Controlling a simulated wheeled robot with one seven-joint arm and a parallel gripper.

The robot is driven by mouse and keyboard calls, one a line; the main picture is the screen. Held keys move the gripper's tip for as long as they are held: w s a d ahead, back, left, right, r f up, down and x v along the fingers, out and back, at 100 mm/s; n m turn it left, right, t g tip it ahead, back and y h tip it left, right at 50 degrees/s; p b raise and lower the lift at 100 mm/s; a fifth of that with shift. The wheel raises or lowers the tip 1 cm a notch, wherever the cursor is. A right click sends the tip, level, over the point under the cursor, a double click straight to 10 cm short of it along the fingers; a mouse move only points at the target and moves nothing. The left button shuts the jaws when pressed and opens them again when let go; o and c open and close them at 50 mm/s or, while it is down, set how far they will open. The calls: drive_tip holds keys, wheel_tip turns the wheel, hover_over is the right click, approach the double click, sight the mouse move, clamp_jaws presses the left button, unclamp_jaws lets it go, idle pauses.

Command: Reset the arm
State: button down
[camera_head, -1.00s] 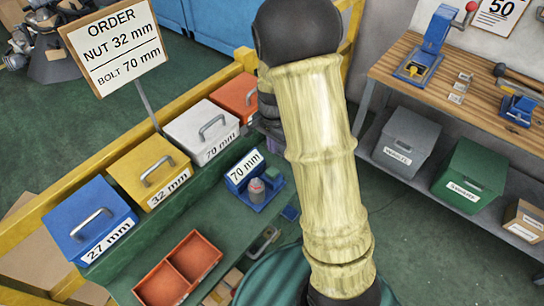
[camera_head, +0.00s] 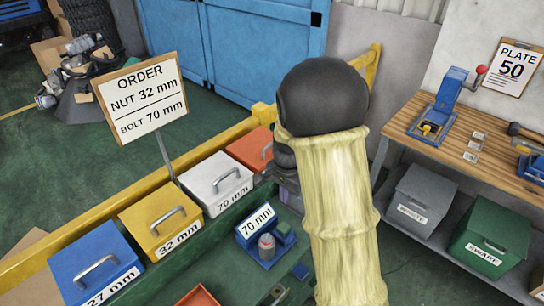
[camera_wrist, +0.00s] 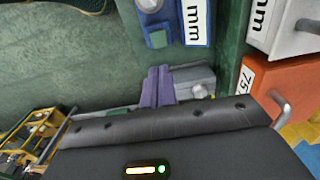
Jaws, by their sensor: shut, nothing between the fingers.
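My arm rises through the middle of the head view, with a yellow-cream ribbed sleeve and a dark rounded joint on top. My gripper shows in the wrist view as purple fingers (camera_wrist: 158,78), shut together with nothing held. They stick out past the dark wrist housing. In the head view the gripper is mostly hidden behind the arm; a purplish part of it shows left of the sleeve, near the orange bin (camera_head: 252,148).
A wooden workbench (camera_head: 460,180) is at right.

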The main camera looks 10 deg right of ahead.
drive_tip(key=s+r+n+t, duration=0.1)
drive_tip(key=s+r+n, duration=0.1)
drive_tip(key=s+n, duration=0.3)
drive_tip(key=s+r+n+t, duration=0.1)
drive_tip(key=s+r+n, duration=0.1)
drive_tip(key=s+n, duration=0.3)
drive_tip(key=s, duration=0.4)
drive_tip(key=shift+s+r+n, duration=0.25)
drive_tip(key=shift+s+n, duration=0.1)
drive_tip(key=shift+n, duration=0.05)
